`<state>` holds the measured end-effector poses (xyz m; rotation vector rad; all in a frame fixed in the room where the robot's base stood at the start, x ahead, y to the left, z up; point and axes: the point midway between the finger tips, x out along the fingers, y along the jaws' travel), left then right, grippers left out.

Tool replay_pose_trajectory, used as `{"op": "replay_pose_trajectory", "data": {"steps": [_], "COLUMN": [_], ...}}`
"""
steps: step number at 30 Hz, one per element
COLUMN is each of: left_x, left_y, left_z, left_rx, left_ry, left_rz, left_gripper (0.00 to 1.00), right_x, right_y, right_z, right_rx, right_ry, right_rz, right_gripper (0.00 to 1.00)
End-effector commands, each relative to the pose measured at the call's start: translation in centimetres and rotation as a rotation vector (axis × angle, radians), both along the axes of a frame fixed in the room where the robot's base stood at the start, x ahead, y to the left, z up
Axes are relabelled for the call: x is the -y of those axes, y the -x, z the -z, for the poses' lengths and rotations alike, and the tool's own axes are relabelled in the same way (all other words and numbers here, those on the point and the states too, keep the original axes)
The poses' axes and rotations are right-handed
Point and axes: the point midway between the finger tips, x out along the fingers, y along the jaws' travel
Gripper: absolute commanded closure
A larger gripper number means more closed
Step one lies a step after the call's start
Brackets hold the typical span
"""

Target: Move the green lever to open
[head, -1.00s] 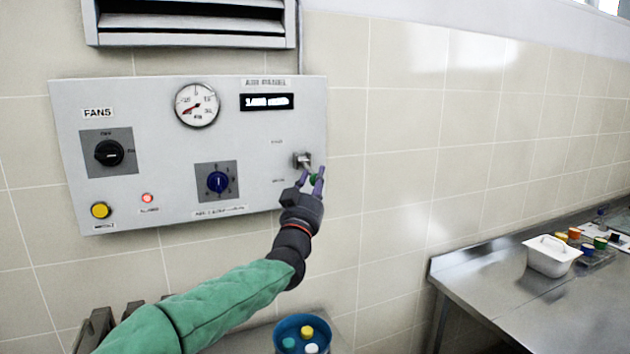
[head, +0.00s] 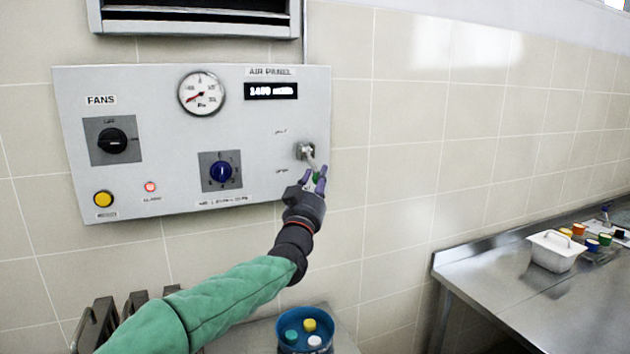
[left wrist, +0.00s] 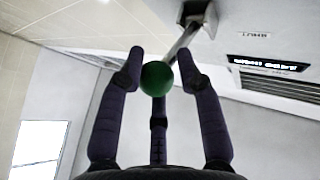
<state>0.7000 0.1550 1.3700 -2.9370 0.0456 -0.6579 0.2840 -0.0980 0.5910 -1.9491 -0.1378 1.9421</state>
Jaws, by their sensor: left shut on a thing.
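The green lever is on the right side of the grey air panel (head: 160,170). Its metal mount and shaft (head: 309,157) slant down and slightly right to a green ball knob (head: 316,177), mostly covered by my fingers. My left gripper (head: 318,180) is shut on this knob. In the left wrist view the green knob (left wrist: 156,78) sits between the fingertips, with the shaft rising to its dark mount (left wrist: 198,15). A small label (head: 281,171), seemingly "open", is left of the knob; another (head: 281,132) is higher up. My right gripper is not in view.
The panel also carries a gauge (head: 201,94), a lit display (head: 271,91), a black fan knob (head: 111,141), a blue dial (head: 221,172) and a yellow button (head: 103,199). A blue container (head: 303,336) stands below my arm. A steel counter (head: 500,290) with a white tub (head: 555,252) is at right.

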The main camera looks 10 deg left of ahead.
Motion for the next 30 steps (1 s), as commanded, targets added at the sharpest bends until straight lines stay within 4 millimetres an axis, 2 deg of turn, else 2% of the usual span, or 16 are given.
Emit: {"op": "replay_pose_trajectory", "data": {"steps": [1, 3, 4, 6, 20, 30], "left_x": [0.5, 0.5, 0.5, 0.5, 0.1, -0.1], "left_y": [-0.3, -0.2, -0.2, -0.2, 0.7, 5.2], "left_z": [0.6, 0.5, 0.5, 0.5, 0.3, 2.4], "left_rx": [-0.013, -0.012, -0.011, -0.01, 0.0, -0.001], "left_ry": [-0.005, -0.005, -0.005, -0.004, -0.001, -0.002], "left_rz": [0.008, 0.008, 0.009, 0.008, 0.003, 0.004], "left_gripper": [1.0, 1.0, 0.59, 0.44, 0.44, 0.44], "right_x": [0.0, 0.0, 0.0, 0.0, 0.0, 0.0], "right_y": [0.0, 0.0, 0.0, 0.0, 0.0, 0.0], "right_z": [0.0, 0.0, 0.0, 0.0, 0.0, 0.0], "right_rx": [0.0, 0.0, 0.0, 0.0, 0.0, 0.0], "right_ry": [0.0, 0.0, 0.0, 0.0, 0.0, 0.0], "right_rz": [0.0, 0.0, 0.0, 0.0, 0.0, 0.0], "right_gripper": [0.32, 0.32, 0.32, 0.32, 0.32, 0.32]}}
